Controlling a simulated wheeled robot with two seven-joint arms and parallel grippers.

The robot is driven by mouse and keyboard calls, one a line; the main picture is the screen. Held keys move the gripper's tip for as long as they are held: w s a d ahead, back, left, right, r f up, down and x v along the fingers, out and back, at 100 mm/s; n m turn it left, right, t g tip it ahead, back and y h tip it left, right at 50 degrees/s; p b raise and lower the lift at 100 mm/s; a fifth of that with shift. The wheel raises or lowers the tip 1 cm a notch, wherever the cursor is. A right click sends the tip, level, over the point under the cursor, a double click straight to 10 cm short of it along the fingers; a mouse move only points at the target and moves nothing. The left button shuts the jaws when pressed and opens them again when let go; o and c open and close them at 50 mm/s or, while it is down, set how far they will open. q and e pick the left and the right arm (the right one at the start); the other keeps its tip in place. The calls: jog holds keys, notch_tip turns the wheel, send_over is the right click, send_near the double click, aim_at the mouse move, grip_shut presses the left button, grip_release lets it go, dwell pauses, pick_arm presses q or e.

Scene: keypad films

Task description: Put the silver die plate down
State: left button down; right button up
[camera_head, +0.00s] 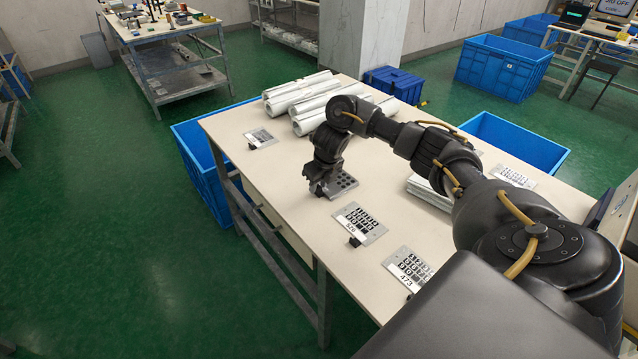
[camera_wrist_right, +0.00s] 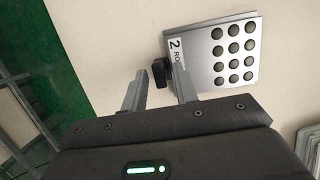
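The silver die plate (camera_head: 346,183) has a grid of round dark holes and appears to lie flat on the table. In the right wrist view the silver plate (camera_wrist_right: 208,68) carries a white label with a "2", and a small black grip block (camera_wrist_right: 160,73) stands at its left edge. My right gripper (camera_head: 318,190) is low over the table at the plate's edge. In the right wrist view its two fingers (camera_wrist_right: 160,84) are apart, with the black block between their tips and gaps visible beside it. My left gripper is not in view.
On the table (camera_head: 290,225) lie a plate marked 526 (camera_head: 362,219), another marked 473 (camera_head: 415,263), a smaller plate (camera_head: 260,138) at the far left, and white rolls (camera_head: 300,88) at the back. Blue crates (camera_head: 190,150) stand around the table.

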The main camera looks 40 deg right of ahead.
jog(key=shift+o, duration=0.2)
jog(key=shift+r+p, duration=0.3)
jog(key=shift+r, duration=0.25)
jog(key=p+v, duration=0.4)
jog(key=v, duration=0.7)
jog(key=shift+s, duration=0.25)
jog(key=b+x, duration=0.4)
jog(key=x, duration=0.8)
jog(key=shift+w+b, duration=0.1)
jog(key=shift+b, duration=0.25)
jog(key=shift+r, duration=0.1)
